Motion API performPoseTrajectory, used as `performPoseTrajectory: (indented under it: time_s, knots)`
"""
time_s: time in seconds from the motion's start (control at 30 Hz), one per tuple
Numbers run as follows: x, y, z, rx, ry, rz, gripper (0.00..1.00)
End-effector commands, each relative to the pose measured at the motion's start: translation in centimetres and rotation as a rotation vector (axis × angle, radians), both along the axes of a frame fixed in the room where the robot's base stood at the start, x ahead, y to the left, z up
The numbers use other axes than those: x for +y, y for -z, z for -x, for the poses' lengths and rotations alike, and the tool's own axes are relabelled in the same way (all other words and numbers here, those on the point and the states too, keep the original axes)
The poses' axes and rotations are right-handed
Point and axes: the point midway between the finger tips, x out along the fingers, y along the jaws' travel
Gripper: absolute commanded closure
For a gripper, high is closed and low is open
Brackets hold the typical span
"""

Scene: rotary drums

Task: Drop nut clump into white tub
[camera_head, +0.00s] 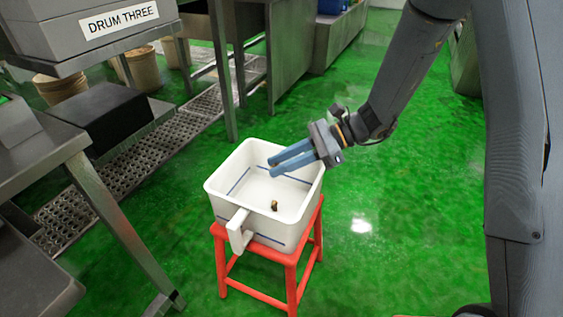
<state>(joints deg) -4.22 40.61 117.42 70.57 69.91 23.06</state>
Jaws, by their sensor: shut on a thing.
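The white tub (222,184) stands upright on a red stool, with a blue line around its inside and a handle-like piece on its front. My gripper (271,166) reaches in from the right, its two blue fingers over the tub's opening and pointing left. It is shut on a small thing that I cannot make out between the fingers. A small brown lump that looks like a nut clump (275,205) shows against the tub's inside, below and apart from the fingertips. I cannot tell whether it rests on the tub's floor.
The red stool (291,262) stands on a green floor (400,200). A steel table (50,150) is at the left, with a black box (110,118) beyond it. A grey block labelled DRUM THREE (95,28) is at the upper left. A floor grating (140,160) runs behind. Floor right of the stool is clear.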

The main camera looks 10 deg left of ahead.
Motion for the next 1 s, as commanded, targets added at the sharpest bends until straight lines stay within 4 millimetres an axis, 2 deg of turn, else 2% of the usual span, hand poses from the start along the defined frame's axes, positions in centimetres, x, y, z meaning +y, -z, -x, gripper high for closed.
performPoseTrajectory:
  time_s: [0.07,0.1,0.2,0.57,1.0]
  knots:
    - [0.0,0.0,0.0,0.0,0.0,0.0,0.98]
    - [0.0,0.0,0.0,0.0,0.0,0.0,0.7]
    - [0.0,0.0,0.0,0.0,0.0,0.0,0.55]
    - [-0.5,-0.3,-0.1,0.0,0.001,0.0,0.55]
    - [-6.0,-3.1,-1.6,0.0,0.002,0.0,0.55]
